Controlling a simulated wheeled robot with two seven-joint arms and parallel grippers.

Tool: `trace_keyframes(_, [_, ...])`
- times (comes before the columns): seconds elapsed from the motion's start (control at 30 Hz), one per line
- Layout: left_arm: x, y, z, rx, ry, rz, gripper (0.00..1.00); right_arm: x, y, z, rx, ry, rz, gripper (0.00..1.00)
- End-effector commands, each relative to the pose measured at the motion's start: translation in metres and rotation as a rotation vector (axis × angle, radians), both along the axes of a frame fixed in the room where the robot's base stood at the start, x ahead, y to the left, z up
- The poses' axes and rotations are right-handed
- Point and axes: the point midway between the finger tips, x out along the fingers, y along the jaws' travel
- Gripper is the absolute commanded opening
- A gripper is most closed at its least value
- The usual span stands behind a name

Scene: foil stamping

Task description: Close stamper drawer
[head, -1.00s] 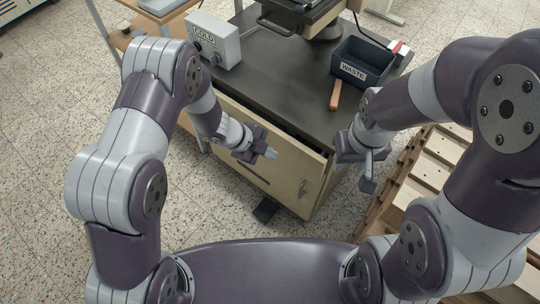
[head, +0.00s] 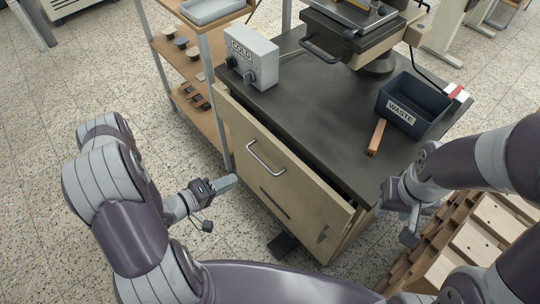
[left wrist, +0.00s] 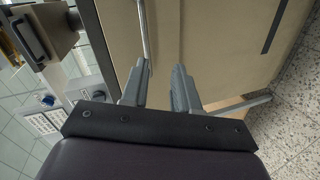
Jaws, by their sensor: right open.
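The stamper drawer has a beige front (head: 285,175) with a metal bar handle (head: 265,158) under the dark tabletop. A dark gap shows along its top edge, so it stands partly out. My left gripper (head: 222,190) is apart from the front, to the left of the handle, and empty. In the left wrist view my left gripper (left wrist: 160,85) has its fingers spread, facing the beige front (left wrist: 220,40); the handle (left wrist: 146,30) shows just beyond the left finger. My right gripper (head: 405,215) is open and empty by the drawer's right end.
The dark tabletop (head: 310,110) carries a grey GOLD box (head: 250,58), a WASTE bin (head: 412,103), a wooden bar (head: 377,137) and the press (head: 350,35). A wooden shelf (head: 190,55) stands left; a pallet (head: 465,240) lies right.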

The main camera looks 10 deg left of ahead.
Motion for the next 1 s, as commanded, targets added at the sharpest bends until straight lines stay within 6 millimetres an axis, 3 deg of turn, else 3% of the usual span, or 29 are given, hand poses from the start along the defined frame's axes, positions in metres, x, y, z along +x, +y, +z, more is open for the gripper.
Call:
trace_keyframes(0.1, [0.008, 0.004, 0.015, -0.179, 0.060, 0.074, 0.30, 0.000, 0.000, 0.001, 0.000, 0.000, 0.000, 0.43])
trace_keyframes(0.2, [0.013, 0.000, 0.015, -0.232, 0.093, 0.087, 0.30, 0.000, 0.000, 0.000, 0.000, 0.001, 0.000, 0.43])
trace_keyframes(0.63, [0.087, -0.059, -0.006, -0.230, 0.094, 0.082, 0.30, 0.000, 0.000, -0.011, 0.000, 0.001, 0.000, 0.43])
trace_keyframes(1.0, [0.107, -0.073, -0.010, -0.230, 0.094, 0.086, 0.30, 0.000, 0.000, -0.013, 0.000, 0.001, 0.000, 0.43])
